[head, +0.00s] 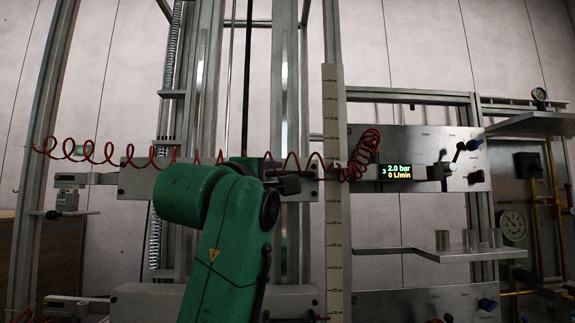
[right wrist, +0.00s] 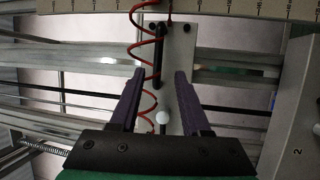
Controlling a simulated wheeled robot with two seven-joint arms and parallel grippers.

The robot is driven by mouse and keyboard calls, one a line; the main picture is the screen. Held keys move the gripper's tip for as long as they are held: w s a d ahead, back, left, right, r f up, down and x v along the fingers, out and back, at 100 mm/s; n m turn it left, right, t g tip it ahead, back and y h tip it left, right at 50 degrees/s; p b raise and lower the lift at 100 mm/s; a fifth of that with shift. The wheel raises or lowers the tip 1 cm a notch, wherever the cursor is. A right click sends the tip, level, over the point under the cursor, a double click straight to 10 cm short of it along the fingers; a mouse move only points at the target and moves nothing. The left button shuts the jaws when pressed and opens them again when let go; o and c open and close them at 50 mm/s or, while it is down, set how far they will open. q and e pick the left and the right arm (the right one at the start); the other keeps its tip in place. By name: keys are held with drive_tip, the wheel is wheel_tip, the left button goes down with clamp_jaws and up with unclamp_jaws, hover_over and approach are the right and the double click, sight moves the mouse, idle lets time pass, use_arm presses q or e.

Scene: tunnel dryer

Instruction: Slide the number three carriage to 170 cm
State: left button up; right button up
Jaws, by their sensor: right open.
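The number three carriage (head: 137,182) is a grey horizontal bar across the upright rails in the head view, level with the panel marked 3 (head: 425,140). In the head view my green wrist hides part of the bar. The upright scale (head: 336,220) stands right of my wrist; its figures are too small to read. My left gripper is out of view.
A red coiled hose (head: 100,152) runs along the carriage to the panel. A display (head: 397,172) reads 2.0 bar, 0 L/min. Another carriage (head: 140,300) lies below. Pipes and gauges stand far right.

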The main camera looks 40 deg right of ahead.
sight(287, 174)
drive_tip(key=p+x, duration=0.1)
drive_tip(key=x, duration=0.1)
drive_tip(key=p+x, duration=0.1)
drive_tip(key=x, duration=0.1)
drive_tip(key=p+x, duration=0.1)
drive_tip(key=x, duration=0.2)
drive_tip(key=shift+s+d+r, duration=0.25)
drive_tip(key=shift+s, duration=0.05)
drive_tip(key=shift+w+d+f, duration=0.15)
drive_tip(key=shift+w+d, duration=0.1)
drive_tip(key=shift+a, duration=0.2)
drive_tip(key=shift+c, duration=0.9)
clamp_jaws()
drive_tip(key=shift+s, duration=0.1)
